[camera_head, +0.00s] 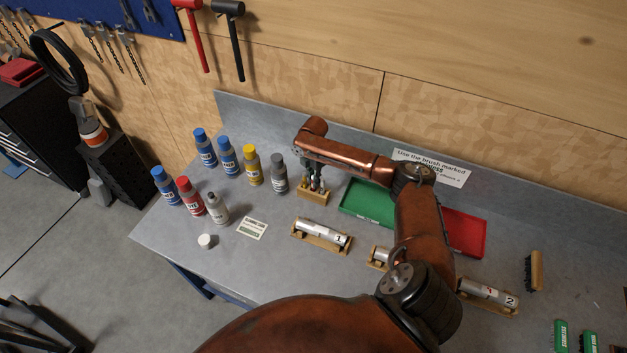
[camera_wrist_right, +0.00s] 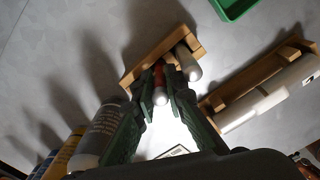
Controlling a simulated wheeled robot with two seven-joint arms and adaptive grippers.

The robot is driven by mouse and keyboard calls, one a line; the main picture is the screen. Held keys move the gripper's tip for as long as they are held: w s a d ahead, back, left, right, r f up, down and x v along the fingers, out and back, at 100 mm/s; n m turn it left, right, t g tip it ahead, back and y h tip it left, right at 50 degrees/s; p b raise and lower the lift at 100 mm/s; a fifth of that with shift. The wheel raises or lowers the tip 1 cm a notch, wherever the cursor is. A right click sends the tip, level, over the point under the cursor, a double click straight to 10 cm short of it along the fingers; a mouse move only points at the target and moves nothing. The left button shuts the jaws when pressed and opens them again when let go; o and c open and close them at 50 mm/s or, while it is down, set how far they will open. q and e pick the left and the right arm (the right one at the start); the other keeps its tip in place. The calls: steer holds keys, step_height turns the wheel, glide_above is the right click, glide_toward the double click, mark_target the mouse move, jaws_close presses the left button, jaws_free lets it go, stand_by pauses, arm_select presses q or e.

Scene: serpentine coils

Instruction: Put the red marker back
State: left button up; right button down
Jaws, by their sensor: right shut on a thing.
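The red marker (camera_wrist_right: 159,76) stands between the fingers of my right gripper (camera_wrist_right: 161,98) in the right wrist view; its red band and pale end show. My right gripper (camera_head: 314,181) is shut on it, over the small wooden holder (camera_head: 313,197) in the head view. The holder (camera_wrist_right: 136,74) also shows in the wrist view, with the marker's far end at it; whether it is fully seated is hidden. Another pale-ended marker (camera_wrist_right: 188,66) stands in the holder beside it. My left gripper is not in view.
Several bottles, including a grey one (camera_head: 279,174) and a yellow-capped one (camera_head: 252,168), stand left of the holder. A green tray (camera_head: 367,203) and red tray (camera_head: 464,233) lie to the right. A cylinder on a wooden cradle (camera_head: 321,234) lies in front. A white cap (camera_head: 206,241) stands near the edge.

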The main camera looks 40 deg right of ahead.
steer(key=c, duration=1.9)
jaws_free()
step_height(320, 180, up, 12)
